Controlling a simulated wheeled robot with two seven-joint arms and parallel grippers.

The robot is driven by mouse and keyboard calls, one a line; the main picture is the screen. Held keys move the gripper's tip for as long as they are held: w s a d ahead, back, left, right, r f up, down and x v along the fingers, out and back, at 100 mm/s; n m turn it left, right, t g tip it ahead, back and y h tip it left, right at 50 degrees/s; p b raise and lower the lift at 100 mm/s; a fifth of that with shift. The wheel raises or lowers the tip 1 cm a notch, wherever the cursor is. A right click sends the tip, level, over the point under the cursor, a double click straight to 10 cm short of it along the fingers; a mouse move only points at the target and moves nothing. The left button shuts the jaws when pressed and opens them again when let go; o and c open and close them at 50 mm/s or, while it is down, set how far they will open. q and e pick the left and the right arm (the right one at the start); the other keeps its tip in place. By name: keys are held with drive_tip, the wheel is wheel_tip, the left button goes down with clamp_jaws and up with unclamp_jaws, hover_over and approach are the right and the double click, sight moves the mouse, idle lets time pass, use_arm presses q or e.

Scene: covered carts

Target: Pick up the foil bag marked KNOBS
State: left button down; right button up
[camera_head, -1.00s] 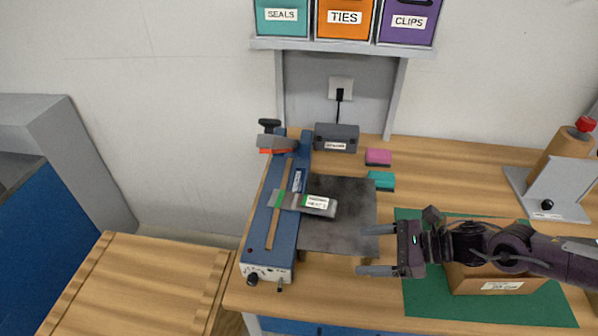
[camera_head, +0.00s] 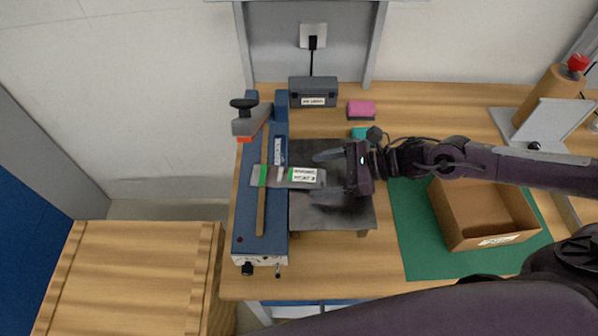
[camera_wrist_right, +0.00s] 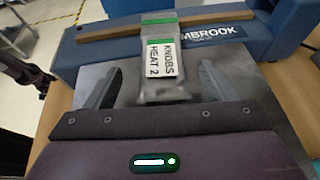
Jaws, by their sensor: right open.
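The silvery foil bag marked KNOBS (camera_head: 278,181) lies across the blue sealer (camera_head: 240,225), with its labelled end over the dark metal plate (camera_head: 330,218). It has a green stripe and a white label. In the right wrist view the bag (camera_wrist_right: 160,30) reads "KNOBS HEAT 2". My right gripper (camera_head: 322,176) is open above the plate, its fingers pointing left towards the labelled end. In the right wrist view the bag's end lies between the two fingers (camera_wrist_right: 158,88), with gaps on both sides. My left gripper is not in view.
An open cardboard box (camera_head: 460,235) stands on a green mat (camera_head: 415,250) at the right. A pink block (camera_head: 361,109), a teal block (camera_head: 360,132) and a dark grey box (camera_head: 313,90) sit behind the plate. A wooden slatted surface (camera_head: 125,290) is at lower left.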

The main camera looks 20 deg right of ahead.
sight(304, 175)
drive_tip(key=p+x, duration=0.2)
drive_tip(key=x, duration=0.1)
drive_tip(key=shift+w+a+r, duration=0.25)
drive_tip(key=shift+w+a, duration=0.05)
drive_tip(key=shift+a, duration=0.1)
drive_tip(key=shift+w+a+f, duration=0.2)
drive_tip(key=shift+a+f, duration=0.2)
drive_tip(key=shift+a, duration=0.05)
drive_tip(key=shift+c, duration=0.5)
drive_tip(key=c, duration=1)
